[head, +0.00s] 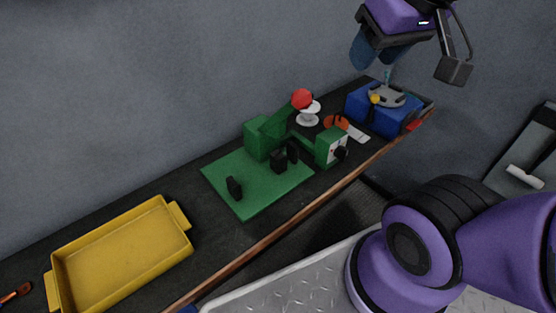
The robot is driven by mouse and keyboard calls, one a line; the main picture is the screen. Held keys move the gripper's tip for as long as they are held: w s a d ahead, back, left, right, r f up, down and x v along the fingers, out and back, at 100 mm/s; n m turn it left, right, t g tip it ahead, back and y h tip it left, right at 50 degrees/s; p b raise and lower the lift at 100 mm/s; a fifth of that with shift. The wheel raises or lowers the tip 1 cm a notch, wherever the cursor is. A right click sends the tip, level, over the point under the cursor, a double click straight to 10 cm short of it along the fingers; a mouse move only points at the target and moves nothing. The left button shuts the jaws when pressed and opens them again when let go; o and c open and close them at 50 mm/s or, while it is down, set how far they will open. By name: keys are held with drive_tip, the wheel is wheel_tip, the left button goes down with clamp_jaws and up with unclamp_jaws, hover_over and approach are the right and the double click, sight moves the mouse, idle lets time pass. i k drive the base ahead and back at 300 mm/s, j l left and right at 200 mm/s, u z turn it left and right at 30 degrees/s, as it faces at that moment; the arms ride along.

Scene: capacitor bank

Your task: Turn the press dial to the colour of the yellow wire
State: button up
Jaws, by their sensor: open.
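A green press (261,137) with a red ball on its lever stands on a green base plate (243,205) on the bench. A green box with a pale face (330,147) sits at the press's right side. A black dial knob (341,153) is on that face; its setting is too small to read. No yellow wire can be made out clearly. My gripper (410,64) is open and empty at the upper right, apart from the press and the dial, with the blue unit below it in the picture.
A yellow tray (188,218) lies at the left. A blue unit (366,115) with a grey top and a small yellow part stands at the bench's right end. A white spool (308,117) and an orange item (336,122) lie behind the dial box. The wall rises behind.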

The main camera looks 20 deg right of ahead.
sight(341, 152)
drive_tip(key=k+j+u, duration=0.1)
drive_tip(key=u, duration=0.3)
drive_tip(key=k+j+u, duration=0.1)
drive_tip(key=j+u, duration=0.4)
drive_tip(key=u, duration=0.25)
drive_tip(key=j+u, duration=0.35)
drive_tip(key=k+l, duration=0.05)
